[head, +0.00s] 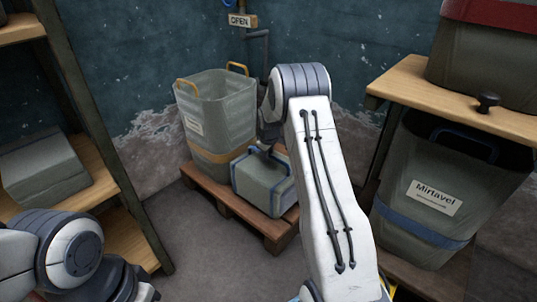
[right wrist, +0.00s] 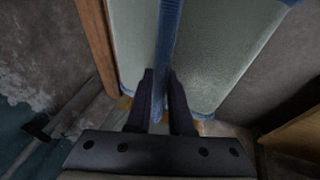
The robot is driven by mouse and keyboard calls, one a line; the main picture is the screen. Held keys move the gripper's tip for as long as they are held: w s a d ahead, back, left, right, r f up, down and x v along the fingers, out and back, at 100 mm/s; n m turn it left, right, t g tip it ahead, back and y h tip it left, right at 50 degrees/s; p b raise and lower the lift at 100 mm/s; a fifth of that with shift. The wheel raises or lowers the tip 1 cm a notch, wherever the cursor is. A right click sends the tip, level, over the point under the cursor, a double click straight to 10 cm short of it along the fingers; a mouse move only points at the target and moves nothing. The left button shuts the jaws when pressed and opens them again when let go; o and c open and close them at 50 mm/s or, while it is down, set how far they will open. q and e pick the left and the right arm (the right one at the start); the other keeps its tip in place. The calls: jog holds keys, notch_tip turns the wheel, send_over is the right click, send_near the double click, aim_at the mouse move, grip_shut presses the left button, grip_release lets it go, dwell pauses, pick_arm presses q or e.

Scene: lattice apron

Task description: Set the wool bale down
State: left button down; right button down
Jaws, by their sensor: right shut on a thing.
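The wool bale (head: 262,190) is a grey-green block with blue straps. It is at the front right part of the low wooden pallet (head: 222,204), beside a tall bin. I cannot tell whether its underside touches the boards. My right gripper (head: 262,149) is at the bale's top, partly hidden by my arm. In the right wrist view the gripper (right wrist: 160,80) is shut on the blue strap of the bale (right wrist: 225,45). Dark parts of what looks like my left gripper (head: 143,287) show at the lower left, its fingers unclear and away from the bale.
A tall grey bin (head: 218,115) with yellow handles stands on the pallet's back part. A wooden shelf (head: 110,215) with a grey block (head: 42,168) is at left. At right a shelf (head: 450,100) has a labelled bin (head: 430,190) below it. Bare floor lies in front.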

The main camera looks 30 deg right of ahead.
jog(key=shift+w+d, duration=0.1)
jog(key=shift+w, duration=0.05)
jog(key=c, duration=1.2)
grip_release()
jog(key=shift+f, duration=0.3)
jog(key=o, duration=0.4)
